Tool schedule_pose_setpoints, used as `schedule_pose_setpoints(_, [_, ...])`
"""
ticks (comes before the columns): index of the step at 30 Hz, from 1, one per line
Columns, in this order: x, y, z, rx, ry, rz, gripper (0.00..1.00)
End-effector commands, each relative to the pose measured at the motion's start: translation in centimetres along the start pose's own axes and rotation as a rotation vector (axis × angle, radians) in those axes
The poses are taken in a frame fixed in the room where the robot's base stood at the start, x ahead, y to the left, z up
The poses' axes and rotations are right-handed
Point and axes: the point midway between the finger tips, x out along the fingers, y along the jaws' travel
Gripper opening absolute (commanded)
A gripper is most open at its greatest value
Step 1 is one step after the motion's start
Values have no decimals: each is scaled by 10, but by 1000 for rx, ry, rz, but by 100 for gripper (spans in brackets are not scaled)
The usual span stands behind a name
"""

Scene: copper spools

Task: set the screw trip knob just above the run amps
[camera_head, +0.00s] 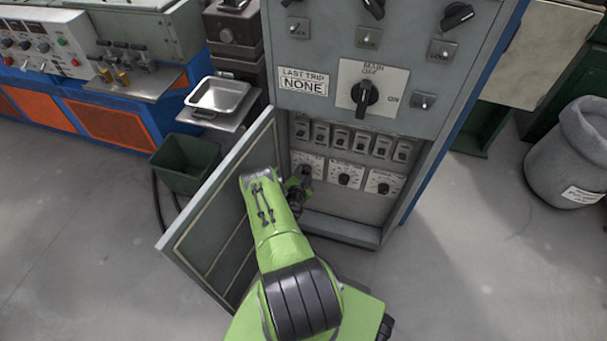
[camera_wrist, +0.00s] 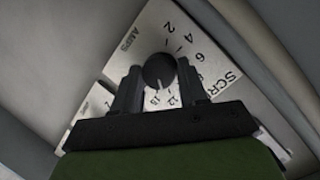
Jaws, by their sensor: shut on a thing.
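In the wrist view, the screw trip knob (camera_wrist: 159,69) is a round black knob on a pale dial plate (camera_wrist: 148,35). The plate reads "SCR…" and "AMPS", with numbers including 2, 4, 6 and 12 around the knob. My gripper (camera_wrist: 160,77) has one dark finger on each side of the knob and is shut on it. The knob's pointer setting is hard to read, and the fingers hide part of the scale. In the head view, my gripper (camera_head: 299,183) is inside the open cabinet at the leftmost dial, mostly covering it.
The cabinet door (camera_head: 205,225) stands open left of my arm. Two more dials, middle (camera_head: 345,174) and right (camera_head: 384,183), sit beside the gripper under a row of switches (camera_head: 340,138). Above are a "LAST TRIP NONE" plate (camera_head: 303,82) and the main switch (camera_head: 364,95).

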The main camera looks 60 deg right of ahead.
Motion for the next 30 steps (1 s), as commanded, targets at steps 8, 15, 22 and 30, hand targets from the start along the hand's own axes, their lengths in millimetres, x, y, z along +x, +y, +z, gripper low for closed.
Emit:
schedule_pose_setpoints(8, [0, 1, -1, 26, -3, -4, 12])
schedule_pose_setpoints(15, [-1, 1, -3, 143, -18, -37, 12])
schedule_pose_setpoints(22, [-1, 3, -4, 334, -41, -93, 12])
schedule_pose_setpoints(30, [0, 5, -3, 576, -75, -167, 12])
